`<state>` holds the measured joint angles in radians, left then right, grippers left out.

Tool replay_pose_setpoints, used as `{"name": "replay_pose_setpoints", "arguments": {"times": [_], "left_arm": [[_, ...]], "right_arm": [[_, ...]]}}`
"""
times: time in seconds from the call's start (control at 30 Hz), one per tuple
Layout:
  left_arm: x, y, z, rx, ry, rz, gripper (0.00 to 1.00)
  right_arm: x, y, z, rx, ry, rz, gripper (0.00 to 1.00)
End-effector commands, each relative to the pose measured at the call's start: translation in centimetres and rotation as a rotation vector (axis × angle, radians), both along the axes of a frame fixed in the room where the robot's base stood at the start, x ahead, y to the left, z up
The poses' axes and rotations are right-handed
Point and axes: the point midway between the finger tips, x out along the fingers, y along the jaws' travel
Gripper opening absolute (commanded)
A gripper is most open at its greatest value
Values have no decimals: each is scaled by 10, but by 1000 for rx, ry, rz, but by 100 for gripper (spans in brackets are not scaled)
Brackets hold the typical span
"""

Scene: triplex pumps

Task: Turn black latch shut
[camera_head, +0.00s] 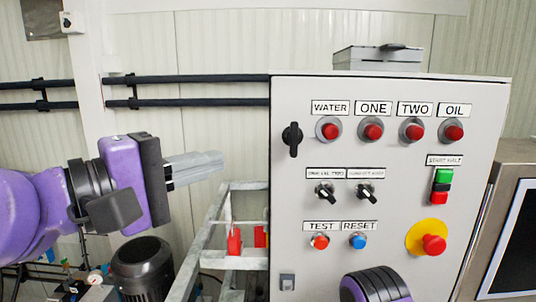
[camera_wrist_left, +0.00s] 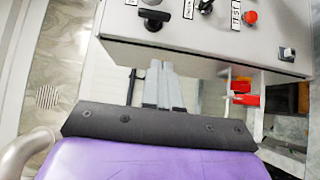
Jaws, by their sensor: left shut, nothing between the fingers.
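The black latch (camera_head: 292,138) is at the left edge of the grey control cabinet's front (camera_head: 390,190), level with the red lamps. In the head view its handle points roughly up and down. It also shows in the left wrist view (camera_wrist_left: 153,18), near the top. My left gripper (camera_head: 221,163) is shut and empty, to the left of the cabinet and a little below the latch, with a gap between. Its fingers show in the left wrist view (camera_wrist_left: 160,66), pointing toward the cabinet's edge. My right gripper is not in view; a purple and black part of my body shows at the bottom.
The cabinet bears red lamps (camera_head: 373,131), two black selector switches (camera_head: 325,193) and a red stop button (camera_head: 434,244) on yellow. A metal frame (camera_head: 205,250) and a dark motor (camera_head: 142,265) stand low at left. Black pipes (camera_head: 190,103) run along the wall. A screen (camera_head: 515,245) is at right.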

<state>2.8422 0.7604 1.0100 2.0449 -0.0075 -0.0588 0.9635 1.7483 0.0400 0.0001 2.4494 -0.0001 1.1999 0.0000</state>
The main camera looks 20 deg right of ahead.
Motion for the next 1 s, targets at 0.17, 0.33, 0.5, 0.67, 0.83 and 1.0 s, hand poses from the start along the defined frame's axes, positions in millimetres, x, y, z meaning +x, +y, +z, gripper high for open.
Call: {"name": "replay_pose_setpoints", "arguments": {"times": [0.17, 0.33, 0.5, 0.67, 0.83, 1.0], "left_arm": [[19, -36, 6, 1, 4, -1, 0], [24, -66, 7, 3, -1, -1, 0], [18, -85, 5, 0, 0, 1, 0], [17, -90, 3, -1, 0, 2, 0], [17, -90, 2, -1, 0, 2, 0], [18, -89, 0, -12, 4, 4, 0]], "right_arm": [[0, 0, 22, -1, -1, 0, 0], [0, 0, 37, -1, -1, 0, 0], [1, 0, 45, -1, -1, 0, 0], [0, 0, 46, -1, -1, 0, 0], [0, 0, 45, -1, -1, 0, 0], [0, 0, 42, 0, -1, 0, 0]]}}
